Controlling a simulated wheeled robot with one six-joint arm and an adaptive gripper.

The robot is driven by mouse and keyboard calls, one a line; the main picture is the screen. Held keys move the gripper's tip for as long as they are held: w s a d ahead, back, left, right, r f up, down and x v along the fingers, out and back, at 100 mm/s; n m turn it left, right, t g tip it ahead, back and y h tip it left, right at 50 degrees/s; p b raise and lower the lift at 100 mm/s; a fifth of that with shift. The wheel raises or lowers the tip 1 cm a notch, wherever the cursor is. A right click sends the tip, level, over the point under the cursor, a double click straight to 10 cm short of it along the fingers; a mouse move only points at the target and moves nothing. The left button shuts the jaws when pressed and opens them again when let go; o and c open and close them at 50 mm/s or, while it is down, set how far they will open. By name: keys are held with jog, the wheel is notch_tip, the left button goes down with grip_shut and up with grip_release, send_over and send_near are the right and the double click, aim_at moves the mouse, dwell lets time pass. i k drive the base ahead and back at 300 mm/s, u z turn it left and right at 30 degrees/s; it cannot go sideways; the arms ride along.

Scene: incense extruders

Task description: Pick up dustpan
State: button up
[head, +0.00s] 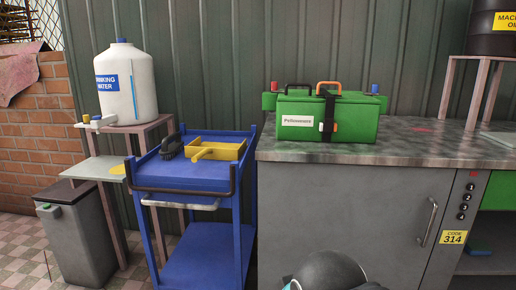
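A yellow dustpan (218,149) lies on the top tray of a blue cart (180,176), toward its right side. Its handle points left and toward the front. A dark brush (171,147) lies just left of it on the same tray. Only a dark rounded part of my arm shows at the bottom edge, in front of the grey cabinet. My gripper is not in view.
A grey counter (360,152) right of the cart carries a green toolbox (327,118). Left of the cart stand a water jug (127,84) on a stand and a grey bin (78,232). A corrugated wall is behind. Tiled floor shows at lower left.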

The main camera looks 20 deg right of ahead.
aim_at(196, 150)
jog(key=u, duration=1.4)
jog(key=i, duration=0.65)
jog(key=z, duration=2.6)
